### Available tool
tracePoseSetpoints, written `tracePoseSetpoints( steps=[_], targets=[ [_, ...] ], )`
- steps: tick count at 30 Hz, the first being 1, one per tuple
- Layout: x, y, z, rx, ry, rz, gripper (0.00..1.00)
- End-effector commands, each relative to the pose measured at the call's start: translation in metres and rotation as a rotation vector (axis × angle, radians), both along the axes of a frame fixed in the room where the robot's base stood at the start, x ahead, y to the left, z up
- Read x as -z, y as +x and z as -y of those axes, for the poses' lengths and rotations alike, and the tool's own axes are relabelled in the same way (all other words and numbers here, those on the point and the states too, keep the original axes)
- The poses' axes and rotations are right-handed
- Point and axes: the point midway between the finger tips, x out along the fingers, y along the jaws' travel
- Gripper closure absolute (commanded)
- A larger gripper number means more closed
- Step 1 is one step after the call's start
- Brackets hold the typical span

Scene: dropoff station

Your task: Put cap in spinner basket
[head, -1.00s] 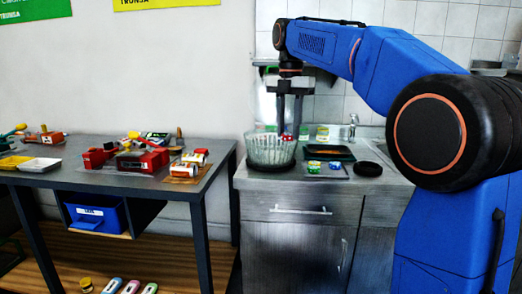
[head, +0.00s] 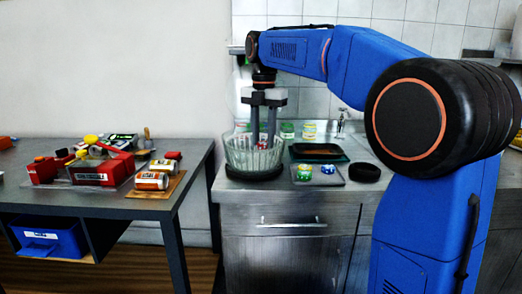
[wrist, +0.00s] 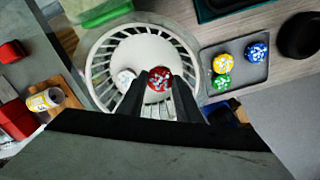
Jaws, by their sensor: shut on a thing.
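The spinner basket (head: 241,158) is a clear ribbed bowl on a dark base on the counter. In the wrist view it appears as a round white slotted basket (wrist: 101,68). My gripper (head: 263,138) points down over the basket, its fingertips around rim height. In the wrist view my gripper (wrist: 158,88) is shut on a red cap with white marks (wrist: 158,77), over the basket's inside. A white cap (wrist: 125,78) lies in the basket, just left of the red one. How far the red cap is above the basket floor is unclear.
Right of the basket, a small grey tray (wrist: 237,87) holds blue (wrist: 257,51), yellow (wrist: 223,63) and green (wrist: 222,81) caps. A dark tray (head: 318,153), jars (head: 309,130) and a black round object (head: 365,172) stand nearby. A cluttered table (head: 190,165) is left.

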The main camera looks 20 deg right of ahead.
Motion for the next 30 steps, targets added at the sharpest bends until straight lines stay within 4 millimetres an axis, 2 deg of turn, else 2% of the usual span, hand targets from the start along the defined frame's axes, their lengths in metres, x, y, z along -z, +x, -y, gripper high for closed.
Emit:
tracePoseSetpoints(
  steps=[10,24,25,30],
  targets=[
    [0.039,0.000,0.000,0.000,-0.001,-0.002,0.90],
    [0.045,0.000,0.000,0.000,-0.001,-0.001,0.90],
    [0.044,0.000,0.000,0.000,-0.001,-0.001,0.62],
    [0.044,0.000,0.000,0.000,-0.001,-0.001,0.62]
  ],
)
